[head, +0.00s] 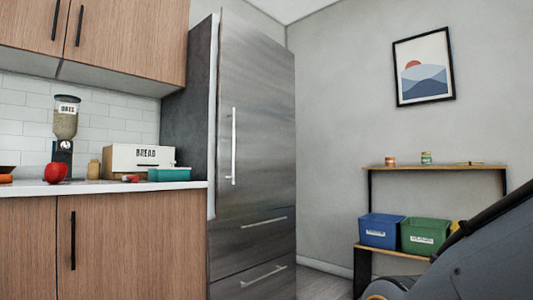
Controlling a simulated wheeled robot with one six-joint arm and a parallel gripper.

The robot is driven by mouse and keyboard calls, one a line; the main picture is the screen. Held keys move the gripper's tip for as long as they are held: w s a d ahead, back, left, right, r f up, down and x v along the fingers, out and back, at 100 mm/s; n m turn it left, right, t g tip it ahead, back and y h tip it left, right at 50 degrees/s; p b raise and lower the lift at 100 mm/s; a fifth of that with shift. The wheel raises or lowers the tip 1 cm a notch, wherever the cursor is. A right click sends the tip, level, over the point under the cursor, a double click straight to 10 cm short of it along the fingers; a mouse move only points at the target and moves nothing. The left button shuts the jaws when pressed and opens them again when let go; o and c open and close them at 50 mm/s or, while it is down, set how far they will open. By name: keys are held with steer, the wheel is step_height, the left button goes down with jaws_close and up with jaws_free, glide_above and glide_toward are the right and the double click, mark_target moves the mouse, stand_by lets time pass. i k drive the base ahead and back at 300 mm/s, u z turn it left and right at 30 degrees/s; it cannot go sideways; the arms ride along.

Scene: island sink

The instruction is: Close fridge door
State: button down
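The tall dark grey fridge (186,105) stands in the middle of the head view, at the right end of the counter. Its upper door (265,120) has a long vertical silver handle (233,146) near its left edge. A pale strip shows along that left edge, between door and body, so the door looks slightly ajar; how wide the gap is I cannot tell. Two drawers with slanting silver handles sit below the door. My gripper is not in view. A dark grey part at the lower right looks like my arm.
Wooden cabinets and a counter (190,185) with a bread box (130,160), jars and a red apple (56,172) stand left. A wall shelf (430,168) with blue (380,230) and green (424,236) bins stands right. Some floor shows between fridge and shelf.

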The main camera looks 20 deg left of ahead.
mark_target(255, 162)
steer(key=u, duration=0.7)
steer(key=i, duration=0.55)
steer(key=u, duration=0.95)
steer(key=i, duration=1.25)
steer(key=z, duration=0.95)
steer(key=i, duration=0.6)
steer(key=z, duration=0.75)
